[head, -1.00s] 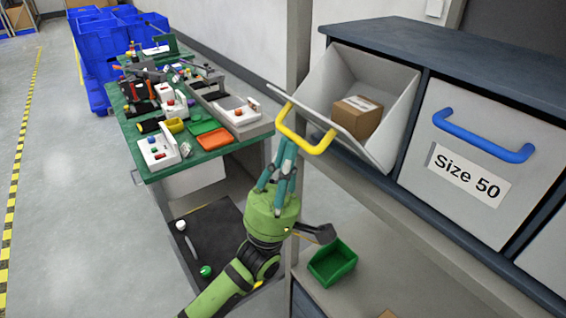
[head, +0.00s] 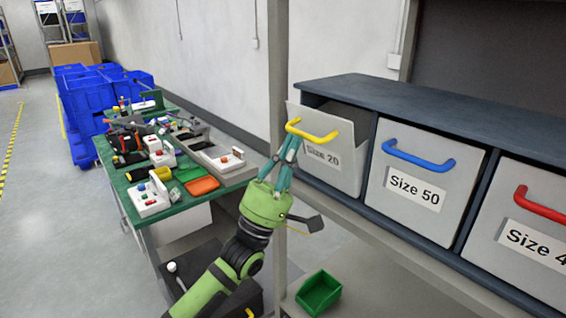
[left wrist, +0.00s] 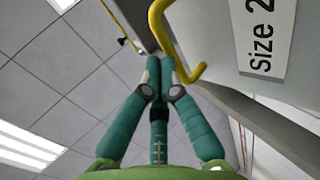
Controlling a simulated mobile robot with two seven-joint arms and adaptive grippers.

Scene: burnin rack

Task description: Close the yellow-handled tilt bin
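The yellow-handled tilt bin (head: 343,165), a grey bin labelled "Size 20", sits at the left end of the rack row. Its front leans out slightly, with a dark gap at the top. Its yellow handle (head: 312,133) also shows in the left wrist view (left wrist: 158,28), beside the label (left wrist: 262,35). My left gripper (head: 287,153) is at the handle's left part, in front of the bin. In the left wrist view its fingertips (left wrist: 160,65) are together against or right beside the handle; exact contact is unclear. My right gripper is not in view.
A blue-handled "Size 50" bin (head: 415,195) and a red-handled bin (head: 520,240) stand flush to the right. A rack post (head: 277,70) rises beside my left gripper. A green tray (head: 319,293) lies on the lower shelf. A cluttered green workbench (head: 226,183) stands left.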

